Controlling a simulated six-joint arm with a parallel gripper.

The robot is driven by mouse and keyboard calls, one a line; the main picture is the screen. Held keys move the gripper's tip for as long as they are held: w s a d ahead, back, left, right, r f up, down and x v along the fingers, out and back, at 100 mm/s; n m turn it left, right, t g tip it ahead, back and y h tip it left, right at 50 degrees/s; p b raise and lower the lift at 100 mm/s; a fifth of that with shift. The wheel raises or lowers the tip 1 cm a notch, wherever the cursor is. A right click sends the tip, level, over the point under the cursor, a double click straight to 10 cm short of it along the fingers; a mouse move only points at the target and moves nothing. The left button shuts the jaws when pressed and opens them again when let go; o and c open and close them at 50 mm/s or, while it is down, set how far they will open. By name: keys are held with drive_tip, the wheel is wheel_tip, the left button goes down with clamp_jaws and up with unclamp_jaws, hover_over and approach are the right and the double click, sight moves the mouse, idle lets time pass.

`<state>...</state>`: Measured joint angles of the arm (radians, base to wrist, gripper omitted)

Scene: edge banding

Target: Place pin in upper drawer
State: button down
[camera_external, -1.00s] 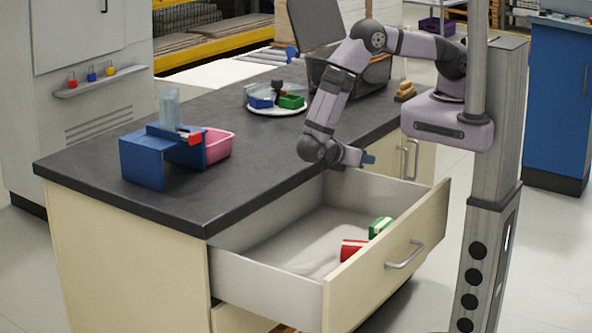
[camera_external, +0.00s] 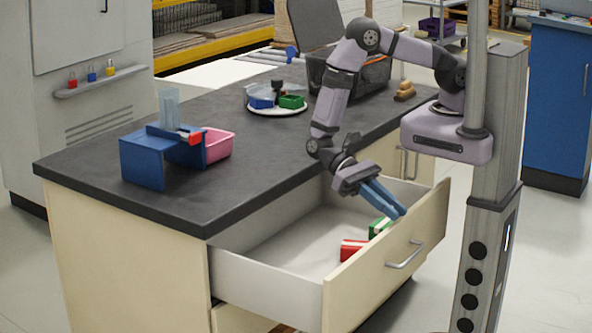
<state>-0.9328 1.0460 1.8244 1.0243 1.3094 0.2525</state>
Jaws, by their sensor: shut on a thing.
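The upper drawer (camera_external: 265,285) stands pulled out under the dark worktop, open at the top.
A blue stand (camera_external: 143,162) and a pink bin (camera_external: 218,145) are on the left of the worktop (camera_external: 250,165). A white plate (camera_external: 277,111) with small blue and green bins sits further back. The drawer's left floor is clear.

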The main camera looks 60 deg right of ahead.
drive_tip(key=w+a+f+m+t+y+b, duration=0.4)
drive_tip(key=w+a+m+y, duration=0.1)
drive_tip(key=a, duration=0.4)
drive_tip(key=w+a+f+m+t+y+b, duration=0.3)
drive_tip(key=w+a+m+t+y+b, duration=0.1)
drive_tip(key=a, duration=0.5)
drive_tip(key=w+m+y, duration=0.1)
drive_tip(key=m, duration=0.1)
drive_tip(key=shift+w+a+f+m+b, duration=0.3)
drive_tip(key=shift+a+f, duration=0.1)
drive_tip(key=shift+f, duration=5)
drive_tip(key=shift+f, duration=0.15)
drive_tip(key=c, duration=1.7)
unclamp_jaws()
drive_tip(key=shift+o, duration=0.2)
